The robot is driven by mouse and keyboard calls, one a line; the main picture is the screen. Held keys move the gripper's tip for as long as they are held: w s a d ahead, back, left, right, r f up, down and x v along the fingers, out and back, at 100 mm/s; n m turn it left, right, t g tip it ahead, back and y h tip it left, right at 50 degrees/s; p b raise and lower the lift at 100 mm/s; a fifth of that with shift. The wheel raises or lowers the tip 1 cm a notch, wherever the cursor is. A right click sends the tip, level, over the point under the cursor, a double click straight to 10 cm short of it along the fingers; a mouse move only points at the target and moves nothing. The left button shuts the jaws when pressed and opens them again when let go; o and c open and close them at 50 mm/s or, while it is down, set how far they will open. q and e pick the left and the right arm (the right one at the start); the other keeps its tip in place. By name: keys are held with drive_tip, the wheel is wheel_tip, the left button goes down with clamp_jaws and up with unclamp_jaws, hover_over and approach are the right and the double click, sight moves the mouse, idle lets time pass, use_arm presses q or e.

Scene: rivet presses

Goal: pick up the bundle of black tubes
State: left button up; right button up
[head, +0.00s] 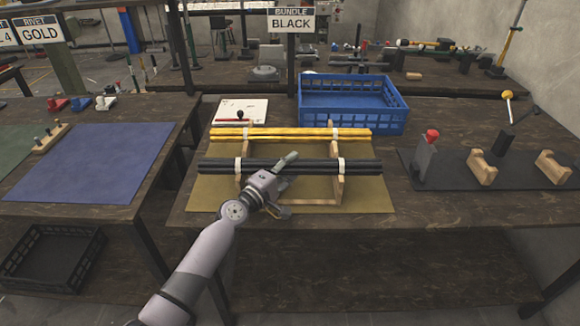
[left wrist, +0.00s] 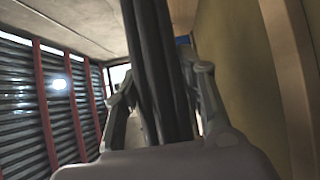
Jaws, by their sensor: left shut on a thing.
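The bundle of black tubes (head: 220,165) lies across a wooden rack (head: 337,190), bound with white bands. My left gripper (head: 285,178) is at the middle of the bundle, shut on it. In the left wrist view the black tubes (left wrist: 158,75) run between the two fingers (left wrist: 160,110). A bundle of yellow tubes (head: 300,133) lies on the same rack behind the black one. Whether the black bundle is clear of the rack cannot be told. My right gripper is not in view.
A blue crate (head: 352,120) and a white sheet (head: 228,113) lie behind the rack. A dark mat (head: 520,178) with wooden blocks and a red-knobbed press (head: 427,160) is at the right. An olive mat (head: 220,195) lies under the rack. A sign reading BLACK (head: 291,22) stands behind.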

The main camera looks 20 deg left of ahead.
use_arm(q)
clamp_jaws()
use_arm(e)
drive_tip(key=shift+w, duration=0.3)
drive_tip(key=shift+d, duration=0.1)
use_arm(q)
drive_tip(key=shift+a+r, duration=0.1)
drive_tip(key=shift+r, duration=0.15)
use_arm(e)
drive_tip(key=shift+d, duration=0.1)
use_arm(q)
drive_tip(key=shift+r, duration=0.1)
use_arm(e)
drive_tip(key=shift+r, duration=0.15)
